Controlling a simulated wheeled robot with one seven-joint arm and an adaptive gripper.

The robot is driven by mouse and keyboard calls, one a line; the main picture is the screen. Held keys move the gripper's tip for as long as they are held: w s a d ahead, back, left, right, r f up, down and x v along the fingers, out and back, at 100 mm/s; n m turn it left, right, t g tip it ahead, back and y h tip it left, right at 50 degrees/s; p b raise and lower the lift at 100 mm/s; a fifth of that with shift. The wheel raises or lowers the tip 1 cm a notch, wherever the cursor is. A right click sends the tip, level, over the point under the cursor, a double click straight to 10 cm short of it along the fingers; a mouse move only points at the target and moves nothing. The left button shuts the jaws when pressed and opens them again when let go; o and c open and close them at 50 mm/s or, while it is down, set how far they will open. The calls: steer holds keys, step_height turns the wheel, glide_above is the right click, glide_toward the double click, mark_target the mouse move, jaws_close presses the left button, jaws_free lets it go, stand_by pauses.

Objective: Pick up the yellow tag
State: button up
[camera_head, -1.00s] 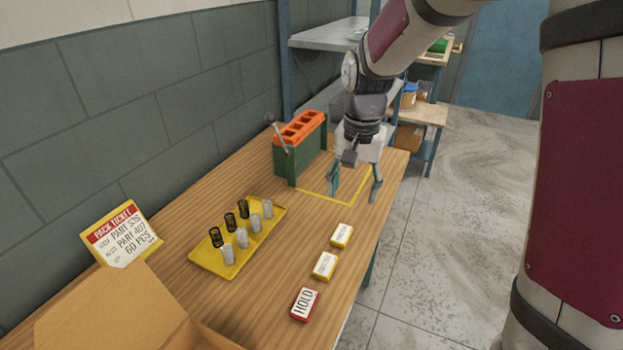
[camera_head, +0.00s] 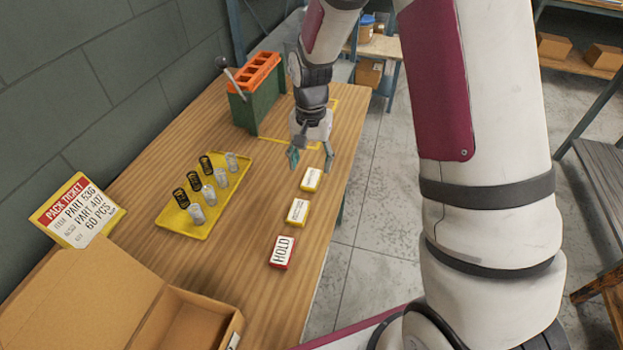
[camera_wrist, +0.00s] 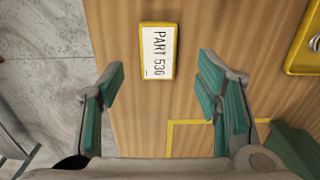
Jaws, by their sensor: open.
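Two yellow-edged tags with white faces lie on the wooden table. The farther yellow tag (camera_head: 311,179) is just beyond my fingertips, and the other yellow tag (camera_head: 297,211) lies nearer the camera. My gripper (camera_head: 311,161) points down above the table, open and empty. In the wrist view, the green-padded fingers of my gripper (camera_wrist: 161,80) stand well apart, with bare wood between them.
A red "HOLD" tag (camera_head: 283,251) lies in line with the yellow ones. A yellow tray (camera_head: 217,216) holds several springs to the left. A green stand with an orange top (camera_head: 255,85), a pack ticket (camera_head: 77,211) and an open cardboard box (camera_head: 200,325) are also on the table.

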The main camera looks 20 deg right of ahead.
mark_target(312, 177)
step_height(312, 177, down, 4)
steer(key=shift+d+f, duration=0.1)
steer(key=shift+f, duration=0.05)
steer(key=c, duration=1.1)
steer(key=shift+c, duration=0.2)
